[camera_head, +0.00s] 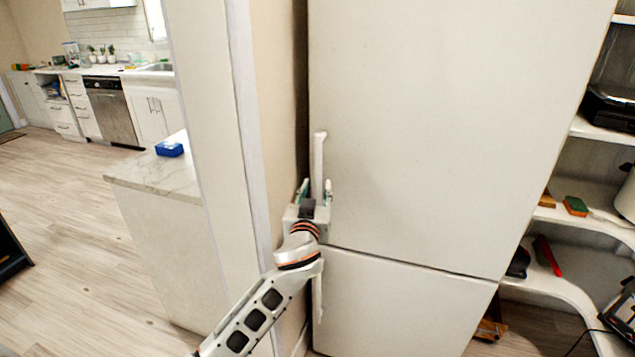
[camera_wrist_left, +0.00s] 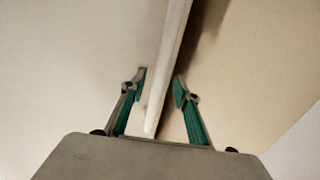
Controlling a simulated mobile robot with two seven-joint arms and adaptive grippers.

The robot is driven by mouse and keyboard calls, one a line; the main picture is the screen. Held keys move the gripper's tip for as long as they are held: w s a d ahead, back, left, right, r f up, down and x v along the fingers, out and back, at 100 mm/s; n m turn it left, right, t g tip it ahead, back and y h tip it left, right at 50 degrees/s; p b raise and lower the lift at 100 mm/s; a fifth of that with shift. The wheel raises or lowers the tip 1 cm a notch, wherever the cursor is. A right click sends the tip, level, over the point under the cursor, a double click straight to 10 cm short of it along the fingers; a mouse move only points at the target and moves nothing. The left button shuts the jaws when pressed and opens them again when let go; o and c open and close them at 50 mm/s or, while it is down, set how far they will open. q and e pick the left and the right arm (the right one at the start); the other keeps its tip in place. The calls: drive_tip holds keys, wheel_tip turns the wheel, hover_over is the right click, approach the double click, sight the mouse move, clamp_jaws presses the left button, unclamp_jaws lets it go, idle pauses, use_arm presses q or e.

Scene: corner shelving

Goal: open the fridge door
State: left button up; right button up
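The white fridge has a large upper door (camera_head: 440,110) and a lower door (camera_head: 390,305), both closed. The upper door's vertical white handle (camera_head: 319,150) is on its left edge. My left gripper (camera_head: 316,188) is at the lower part of this handle. In the left wrist view, the handle (camera_wrist_left: 172,50) runs between the two green-padded fingers of my left gripper (camera_wrist_left: 160,80). The fingers are apart on either side of it, with a visible gap on the left. My right gripper is not in view.
A wall edge (camera_head: 215,120) stands close on the left of the fridge. Curved white shelves (camera_head: 575,222) with several items are on the right. A counter (camera_head: 150,176) with a blue box (camera_head: 169,149) is at the left, with open wooden floor beyond.

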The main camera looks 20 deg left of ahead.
sight(317, 184)
use_arm(q)
drive_tip(key=shift+w+a, duration=0.2)
drive_tip(key=shift+w, duration=0.8)
drive_tip(key=shift+w+a, duration=0.15)
drive_tip(key=shift+w, duration=0.8)
drive_tip(key=shift+c, duration=0.5)
clamp_jaws()
drive_tip(key=shift+s, duration=0.1)
